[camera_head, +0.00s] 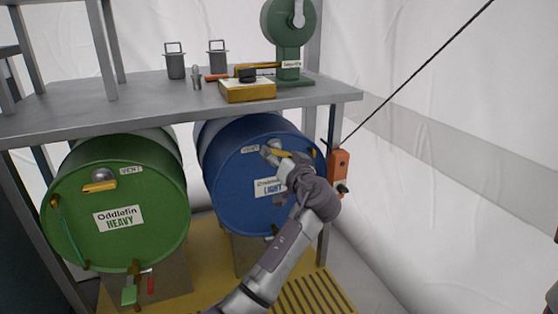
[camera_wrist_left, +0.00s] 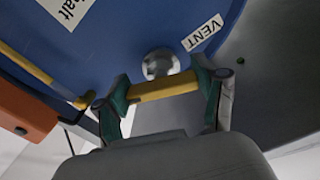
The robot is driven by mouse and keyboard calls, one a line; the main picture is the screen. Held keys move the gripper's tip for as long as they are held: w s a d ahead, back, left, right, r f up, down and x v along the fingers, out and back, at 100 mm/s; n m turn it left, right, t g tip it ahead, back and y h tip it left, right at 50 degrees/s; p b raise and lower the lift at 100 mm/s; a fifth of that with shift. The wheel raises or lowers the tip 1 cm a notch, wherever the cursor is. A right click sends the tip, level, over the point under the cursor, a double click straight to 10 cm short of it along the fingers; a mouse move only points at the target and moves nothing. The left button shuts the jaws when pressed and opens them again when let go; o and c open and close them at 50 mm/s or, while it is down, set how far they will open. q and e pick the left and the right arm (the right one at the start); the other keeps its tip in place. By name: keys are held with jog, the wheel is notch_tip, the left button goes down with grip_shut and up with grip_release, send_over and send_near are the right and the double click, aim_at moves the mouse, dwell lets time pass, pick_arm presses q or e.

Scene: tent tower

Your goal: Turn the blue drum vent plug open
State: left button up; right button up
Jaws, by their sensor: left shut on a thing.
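The blue drum (camera_head: 235,190) lies on its side under the grey shelf, with a "LIGHT" label and a vent label (camera_head: 251,149) on its face. My left gripper (camera_head: 275,156) is at the upper part of that face. In the left wrist view my left gripper (camera_wrist_left: 163,92) is shut on the yellow handle of the vent plug (camera_wrist_left: 160,88), with a green-padded finger at each end. The plug's round silver hub (camera_wrist_left: 160,63) shows just beyond the handle, near the VENT label (camera_wrist_left: 203,33). My right gripper is not in view.
A green drum (camera_head: 120,205) marked "HEAVY" lies to the left, with its own yellow vent handle (camera_head: 100,187). An orange box (camera_head: 339,170) hangs right of the blue drum. The grey shelf (camera_head: 130,100) above holds weights, a yellow device and a green machine.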

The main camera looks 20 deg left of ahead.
pick_arm(q)
jog(key=shift+d+f, duration=0.1)
jog(key=shift+f, duration=0.1)
dwell(0.4)
jog(key=o, duration=1.2)
jog(key=shift+r, duration=0.1)
jog(key=shift+c, duration=0.2)
jog(key=shift+s+d, duration=0.2)
jog(key=shift+s, duration=0.05)
jog(key=v, duration=1.1)
jog(key=shift+s, duration=0.15)
jog(key=shift+d, duration=0.15)
